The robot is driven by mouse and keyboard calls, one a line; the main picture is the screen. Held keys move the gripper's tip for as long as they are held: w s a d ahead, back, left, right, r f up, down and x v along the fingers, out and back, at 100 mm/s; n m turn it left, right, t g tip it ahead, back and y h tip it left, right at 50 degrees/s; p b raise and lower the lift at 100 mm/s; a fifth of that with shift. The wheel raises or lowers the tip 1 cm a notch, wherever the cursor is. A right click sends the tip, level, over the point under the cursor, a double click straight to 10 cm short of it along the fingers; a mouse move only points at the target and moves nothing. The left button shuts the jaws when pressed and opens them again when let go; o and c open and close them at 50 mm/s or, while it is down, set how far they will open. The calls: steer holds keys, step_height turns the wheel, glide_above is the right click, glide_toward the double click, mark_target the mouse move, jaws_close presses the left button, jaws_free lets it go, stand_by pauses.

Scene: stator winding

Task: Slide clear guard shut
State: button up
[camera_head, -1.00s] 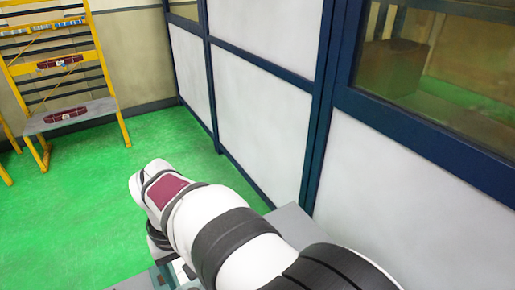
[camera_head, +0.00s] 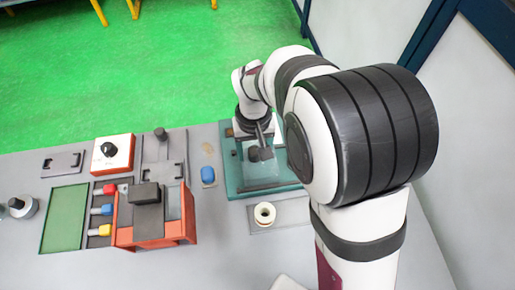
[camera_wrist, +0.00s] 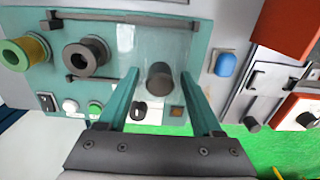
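The clear guard (camera_wrist: 135,45) is a see-through panel on a teal fixture (camera_wrist: 200,30), between dark rails, with a dark round knob (camera_wrist: 160,82). In the wrist view, a dark ring (camera_wrist: 86,57) sits left of the knob, with a green-yellow spool (camera_wrist: 22,53) further left. My gripper (camera_wrist: 160,74) is open, with one finger on each side of the knob. I see gaps beside the knob and cannot tell its depth between the fingers. In the head view, my gripper (camera_head: 262,140) is over the fixture (camera_head: 235,188); my arm hides its right part.
Buttons and switches (camera_wrist: 94,107) line the fixture's near edge in the wrist view. In the head view, a blue piece (camera_head: 207,149), a white spool (camera_head: 264,213) and an orange fixture (camera_head: 124,236) stand nearby. Bare grey bench (camera_head: 220,260) lies in front.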

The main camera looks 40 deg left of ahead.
steer(key=c, duration=0.9)
steer(key=shift+o, duration=0.2)
steer(key=shift+w+d, duration=3.55)
steer(key=shift+w, duration=0.05)
steer(key=o, duration=0.9)
steer(key=shift+w+d, duration=0.1)
steer(key=shift+o, duration=0.2)
step_height(320, 180, up, 6)
